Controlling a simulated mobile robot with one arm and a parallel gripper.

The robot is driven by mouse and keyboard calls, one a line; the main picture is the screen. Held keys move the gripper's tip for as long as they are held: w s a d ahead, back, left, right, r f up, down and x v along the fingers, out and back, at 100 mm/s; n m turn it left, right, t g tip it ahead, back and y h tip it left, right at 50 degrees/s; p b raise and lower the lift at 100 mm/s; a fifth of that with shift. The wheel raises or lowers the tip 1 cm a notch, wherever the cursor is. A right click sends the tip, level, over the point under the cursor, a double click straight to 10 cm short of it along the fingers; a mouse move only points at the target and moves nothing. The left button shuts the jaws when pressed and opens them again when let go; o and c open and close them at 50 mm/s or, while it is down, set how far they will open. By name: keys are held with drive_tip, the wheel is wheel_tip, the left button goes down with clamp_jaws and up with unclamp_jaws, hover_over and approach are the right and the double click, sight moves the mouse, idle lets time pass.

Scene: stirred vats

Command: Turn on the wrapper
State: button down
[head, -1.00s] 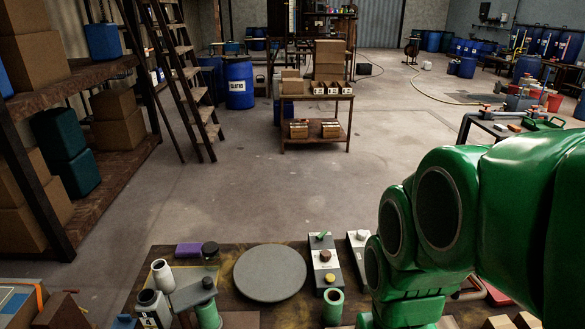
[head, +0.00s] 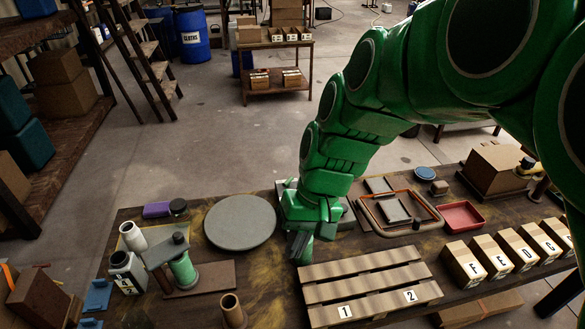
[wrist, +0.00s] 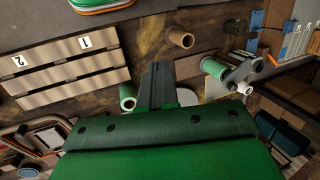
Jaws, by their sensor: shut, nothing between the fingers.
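The wrapper's round grey turntable (head: 240,222) lies flat on the bench, left of my gripper (head: 298,246). A green film roll (head: 183,272) stands upright on a brown base left of the turntable's front. A grey control box with switches, seen earlier right of the turntable, is now mostly hidden behind my arm. My gripper is shut and empty, pointing down over the bench near that box. In the wrist view its fingers (wrist: 157,75) are together, beside an upright green tube (wrist: 127,98). I cannot tell whether they touch anything.
A slatted wooden pallet (head: 367,287) marked 1 and 2 lies right of my gripper. A tan tube (head: 232,311) stands in front. White containers (head: 127,270) stand at the left. A red tray (head: 461,217) and lettered boxes (head: 465,263) are at the right.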

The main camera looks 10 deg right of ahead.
sight(288, 184)
drive_tip(key=w+d+f+m+t+y, duration=0.1)
drive_tip(key=w+f+m+t+y, duration=0.15)
drive_tip(key=w, duration=1.05)
drive_tip(key=w+d+f+m+t+y, duration=0.1)
drive_tip(key=w+f+y, duration=0.2)
drive_tip(key=w, duration=0.9)
drive_tip(key=w+d+f+m+t+h, duration=0.1)
drive_tip(key=w+d+f+m+t, duration=0.1)
drive_tip(key=w+d+f, duration=0.4)
drive_tip(key=w+d+f+m+t, duration=0.3)
drive_tip(key=w+d+f, duration=0.4)
drive_tip(key=d, duration=0.4)
drive_tip(key=shift+w+d+f+m+h, duration=0.35)
drive_tip(key=shift+f+m, duration=0.1)
drive_tip(key=shift+f, duration=0.15)
drive_tip(key=x, duration=1.2)
drive_tip(key=shift+w+a+r, duration=0.2)
drive_tip(key=shift+a+r, duration=0.1)
drive_tip(key=shift+r, duration=0.05)
drive_tip(key=shift+w+a+f, duration=0.1)
drive_tip(key=shift+w+a, duration=0.5)
